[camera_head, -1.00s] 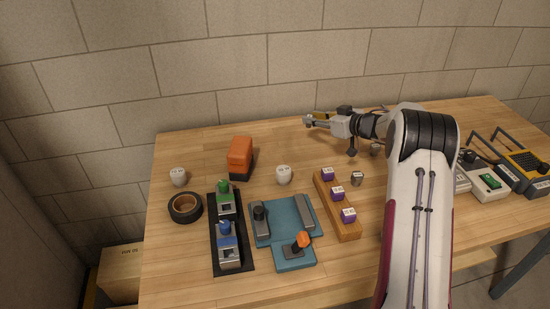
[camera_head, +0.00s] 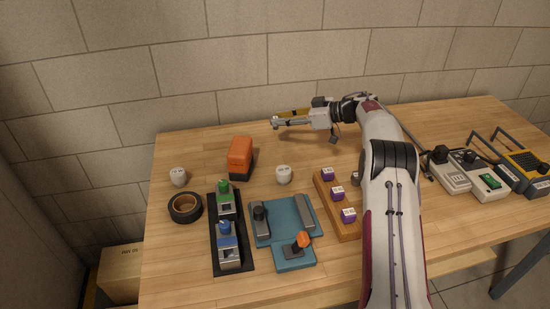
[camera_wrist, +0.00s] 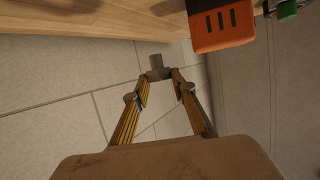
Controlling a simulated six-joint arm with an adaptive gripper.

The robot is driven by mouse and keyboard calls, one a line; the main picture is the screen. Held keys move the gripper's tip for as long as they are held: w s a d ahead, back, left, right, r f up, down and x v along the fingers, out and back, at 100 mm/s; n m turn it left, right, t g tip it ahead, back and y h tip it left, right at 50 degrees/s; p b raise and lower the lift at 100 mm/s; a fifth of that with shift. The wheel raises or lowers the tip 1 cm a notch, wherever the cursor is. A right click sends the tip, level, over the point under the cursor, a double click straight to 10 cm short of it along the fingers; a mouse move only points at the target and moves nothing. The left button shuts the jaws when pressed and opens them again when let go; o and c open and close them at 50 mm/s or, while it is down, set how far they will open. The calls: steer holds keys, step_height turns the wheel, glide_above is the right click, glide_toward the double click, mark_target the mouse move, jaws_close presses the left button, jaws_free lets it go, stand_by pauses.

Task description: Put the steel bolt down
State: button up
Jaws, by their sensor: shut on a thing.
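The steel bolt (camera_wrist: 157,62) is a short grey piece held at the fingertips of my gripper in the wrist view. My gripper (camera_wrist: 159,75) is shut on it. In the head view my gripper (camera_head: 277,124) reaches leftward over the back of the table, near the wall, with the bolt too small to make out clearly. It is to the right of the orange block (camera_head: 240,153). I cannot tell exactly how high the bolt is above the table (camera_head: 200,150).
A tape roll (camera_head: 185,208), a black strip with green and blue parts (camera_head: 229,262), a teal fixture (camera_head: 280,215) and a wooden bar with purple blocks (camera_head: 350,233) fill the front. A white round piece (camera_head: 283,174) stands behind the fixture. Meters (camera_head: 485,175) stand at right.

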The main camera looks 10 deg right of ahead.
steer(key=shift+s+a+r+n+g+y, duration=0.2)
steer(key=shift+s+n+g, duration=0.15)
steer(key=shift+s, duration=0.3)
steer(key=shift+s+a+r+n+g+y, duration=0.1)
steer(key=shift+s+a+n+g+y, duration=0.2)
steer(key=shift+s, duration=0.35)
steer(key=shift+s+d, duration=0.1)
steer(key=shift+f, duration=0.1)
steer(key=shift+f, duration=3.1)
steer(key=shift+f, duration=1.85)
steer(key=shift+f, duration=0.2)
